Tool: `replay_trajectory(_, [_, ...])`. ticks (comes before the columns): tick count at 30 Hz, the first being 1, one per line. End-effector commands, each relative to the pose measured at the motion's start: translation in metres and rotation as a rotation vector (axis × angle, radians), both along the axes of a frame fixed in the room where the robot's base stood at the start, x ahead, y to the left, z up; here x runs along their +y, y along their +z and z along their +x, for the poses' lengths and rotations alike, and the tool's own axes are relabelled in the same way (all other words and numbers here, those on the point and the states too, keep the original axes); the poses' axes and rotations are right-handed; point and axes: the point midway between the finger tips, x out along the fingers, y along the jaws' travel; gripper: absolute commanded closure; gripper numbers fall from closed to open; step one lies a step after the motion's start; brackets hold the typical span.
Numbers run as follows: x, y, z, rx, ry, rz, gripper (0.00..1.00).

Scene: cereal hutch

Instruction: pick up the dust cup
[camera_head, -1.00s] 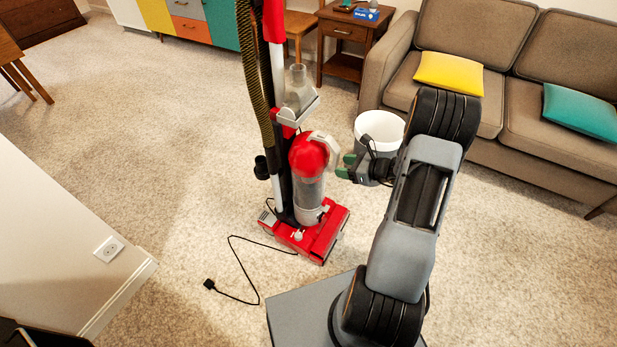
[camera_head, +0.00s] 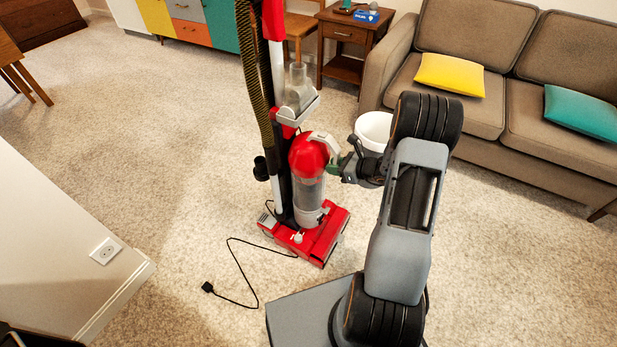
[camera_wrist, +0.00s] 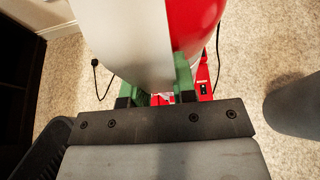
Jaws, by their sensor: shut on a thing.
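The dust cup (camera_head: 308,190) is a clear cylinder with a red domed top and a pale handle (camera_head: 327,141) on its right side. It sits upright on the front of the red upright vacuum (camera_head: 318,236). My gripper (camera_head: 339,166) is at the handle, on the cup's right side, and is shut on it. In the wrist view the green fingers (camera_wrist: 157,82) stand on either side of a pale grey surface, with the red of the cup (camera_wrist: 193,22) behind. The handle hides the place where the fingers touch it.
A white bin (camera_head: 374,130) stands just behind my gripper. The sofa (camera_head: 500,110) is at the right and a side table (camera_head: 346,45) at the back. The vacuum's black cord (camera_head: 240,275) lies on the carpet. Open carpet (camera_head: 150,140) spreads to the left.

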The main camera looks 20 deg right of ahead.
Motion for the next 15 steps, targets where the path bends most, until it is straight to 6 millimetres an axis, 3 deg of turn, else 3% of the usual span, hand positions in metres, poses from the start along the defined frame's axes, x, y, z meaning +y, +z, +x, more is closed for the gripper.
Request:
replay_trajectory(6, [0.0001,0.0000,-0.0001,0.000,0.000,0.000,1.00])
replay_trajectory(15, [0.0001,0.0000,-0.0001,0.000,0.000,0.000,1.00])
